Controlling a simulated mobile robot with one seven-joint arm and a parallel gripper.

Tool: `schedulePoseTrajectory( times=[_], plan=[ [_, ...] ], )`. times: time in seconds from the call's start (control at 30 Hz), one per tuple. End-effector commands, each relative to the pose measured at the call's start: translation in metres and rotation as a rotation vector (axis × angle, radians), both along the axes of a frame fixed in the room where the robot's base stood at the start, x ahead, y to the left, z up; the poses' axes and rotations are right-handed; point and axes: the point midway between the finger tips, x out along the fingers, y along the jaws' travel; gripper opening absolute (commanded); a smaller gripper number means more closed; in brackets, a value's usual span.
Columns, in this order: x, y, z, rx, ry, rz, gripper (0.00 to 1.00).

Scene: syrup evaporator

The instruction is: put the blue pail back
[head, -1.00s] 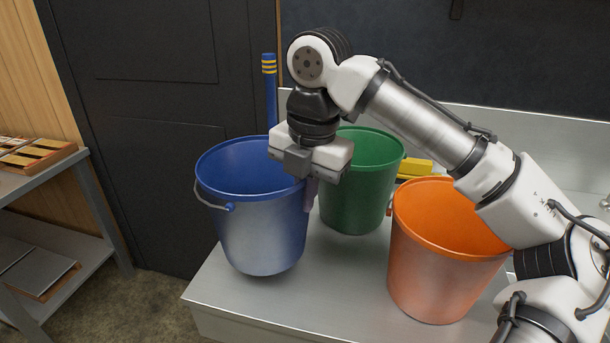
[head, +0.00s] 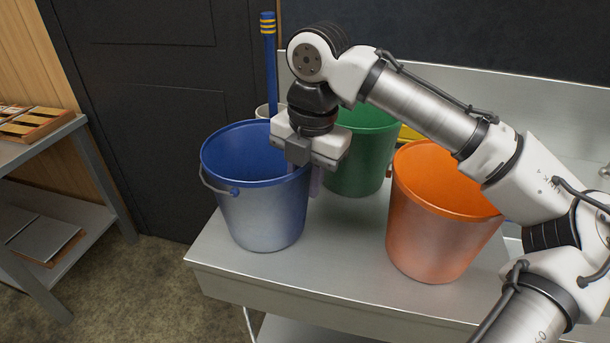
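The blue pail (head: 262,215) is upright at the left end of the grey metal counter (head: 335,265), its wire handle hanging at its left front. Its base appears to be at the counter top; I cannot tell for certain that it touches. My gripper (head: 307,175) points down over the pail's right rim and appears shut on it. One finger shows outside the wall; the inner one is mostly hidden by the gripper body.
A green pail (head: 360,165) stands behind my gripper and an orange pail (head: 435,235) stands to the right. A blue post with yellow bands (head: 269,65) rises behind the blue pail. A yellow object (head: 410,132) lies farther back. A shelf (head: 50,150) is at far left.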

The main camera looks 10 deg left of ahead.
Motion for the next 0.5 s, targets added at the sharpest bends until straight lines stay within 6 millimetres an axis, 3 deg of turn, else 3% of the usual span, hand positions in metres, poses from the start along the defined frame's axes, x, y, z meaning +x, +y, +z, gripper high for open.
schedulePoseTrajectory(
  times=[0.33,0.5],
  plan=[
    [0.0,0.0,0.005,0.001,-0.001,-0.001,0.25],
    [0.0,-0.002,0.033,0.003,-0.001,0.001,0.25]
  ],
)
